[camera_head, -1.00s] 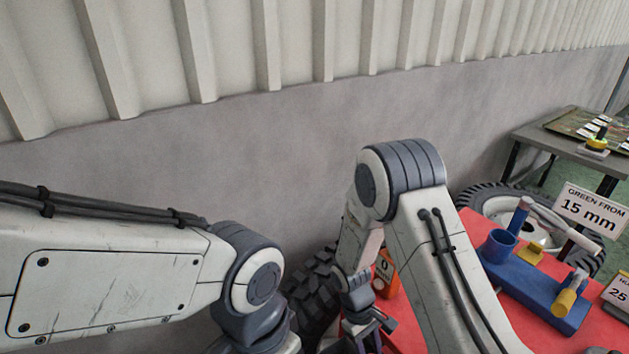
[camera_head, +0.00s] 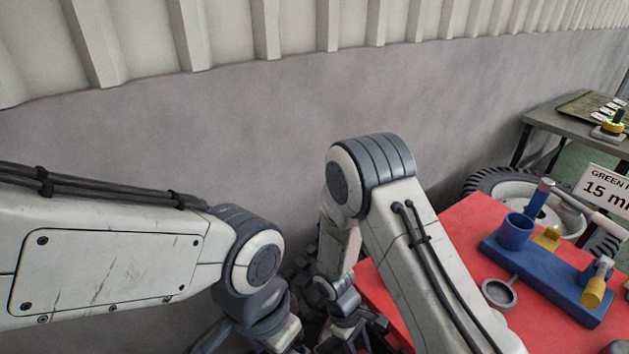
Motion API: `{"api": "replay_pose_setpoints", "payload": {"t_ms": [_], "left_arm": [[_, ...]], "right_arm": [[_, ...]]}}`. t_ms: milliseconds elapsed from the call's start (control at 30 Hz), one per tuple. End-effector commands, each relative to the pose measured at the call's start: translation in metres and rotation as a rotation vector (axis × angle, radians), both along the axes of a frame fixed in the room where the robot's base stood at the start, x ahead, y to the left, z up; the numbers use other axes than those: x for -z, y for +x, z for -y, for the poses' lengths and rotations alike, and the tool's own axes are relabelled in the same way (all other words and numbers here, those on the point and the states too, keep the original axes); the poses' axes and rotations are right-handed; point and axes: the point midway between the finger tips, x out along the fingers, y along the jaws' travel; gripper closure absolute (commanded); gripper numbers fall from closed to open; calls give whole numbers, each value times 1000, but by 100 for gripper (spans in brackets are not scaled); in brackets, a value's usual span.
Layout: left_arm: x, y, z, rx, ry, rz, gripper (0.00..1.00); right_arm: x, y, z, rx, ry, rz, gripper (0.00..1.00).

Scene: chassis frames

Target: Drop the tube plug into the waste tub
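I cannot pick out the tube plug or the waste tub with certainty. A blue fixture (camera_head: 548,279) stands on the red table, with an open blue cup (camera_head: 515,231), an upright blue tube (camera_head: 539,199) and a yellow block (camera_head: 547,238). My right gripper (camera_head: 357,336) is low at the table's left edge, left of the fixture, partly cut off by the frame. My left gripper (camera_head: 212,338) is at the bottom edge, mostly out of frame. Neither shows whether it is open, shut or holding anything.
The red table (camera_head: 466,225) has bare surface left of the fixture. A grey ring with a handle (camera_head: 498,293) lies in front of it. A tyre (camera_head: 490,183) and a grey side table (camera_head: 566,121) stand behind.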

Motion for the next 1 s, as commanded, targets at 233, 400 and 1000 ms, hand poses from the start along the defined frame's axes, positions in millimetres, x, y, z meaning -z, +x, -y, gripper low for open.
{"api": "replay_pose_setpoints", "payload": {"t_ms": [233,400,1000], "left_arm": [[-1,0,0,0,0,0,0],[-1,0,0,0,0,0,0],[-4,0,0,0,0,0,0]], "right_arm": [[-1,0,-1,-1,0,0,45],[-1,0,-1,-2,0,0,25],[-60,17,-21,-2,3,7,25]]}}
